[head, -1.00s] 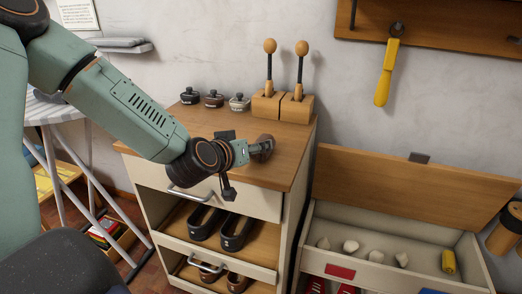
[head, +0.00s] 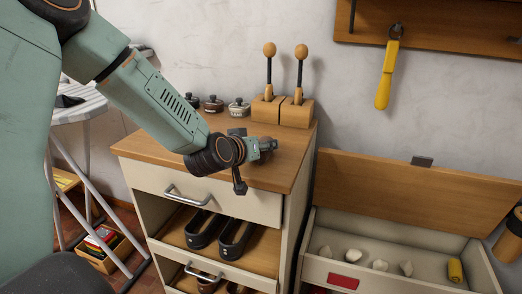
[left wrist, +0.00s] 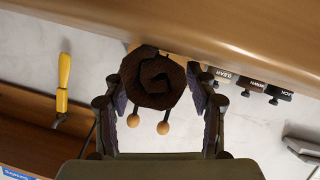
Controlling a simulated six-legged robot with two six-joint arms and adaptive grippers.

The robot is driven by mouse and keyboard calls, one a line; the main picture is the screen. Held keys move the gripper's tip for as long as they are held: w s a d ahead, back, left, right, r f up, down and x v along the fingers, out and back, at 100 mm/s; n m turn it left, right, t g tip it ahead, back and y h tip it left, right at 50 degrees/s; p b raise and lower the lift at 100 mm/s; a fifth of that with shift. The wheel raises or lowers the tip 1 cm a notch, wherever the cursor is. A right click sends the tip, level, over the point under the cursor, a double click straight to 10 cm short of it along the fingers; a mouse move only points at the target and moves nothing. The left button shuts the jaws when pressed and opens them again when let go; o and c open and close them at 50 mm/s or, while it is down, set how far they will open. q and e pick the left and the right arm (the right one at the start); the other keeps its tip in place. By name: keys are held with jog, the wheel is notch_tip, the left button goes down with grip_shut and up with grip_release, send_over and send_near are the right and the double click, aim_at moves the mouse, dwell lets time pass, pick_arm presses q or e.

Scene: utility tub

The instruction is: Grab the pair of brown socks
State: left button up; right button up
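The pair of brown socks is a dark brown roll (left wrist: 154,82) with a spiral end, centred high in the left wrist view. It lies between the two fingers of my left gripper (left wrist: 160,95). One finger is very close to or against the roll on the left, and a narrow gap seems to show on the right. My left gripper (head: 262,147) is low over the wooden cabinet top in the head view, and it mostly hides the socks there. My right gripper is not in view.
On the cabinet top (head: 170,151) stand several small labelled pots (head: 237,108) and two wooden blocks with knobbed levers (head: 297,110). Dark shoes (head: 237,238) sit on a shelf below. An open bin (head: 440,238) is at the right. A yellow-handled tool (head: 387,75) hangs on the wall.

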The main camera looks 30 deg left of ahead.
pick_arm(q)
jog(key=shift+d, duration=0.1)
jog(key=c, duration=0.4)
jog(key=shift+c, duration=1.1)
jog(key=shift+r, duration=0.1)
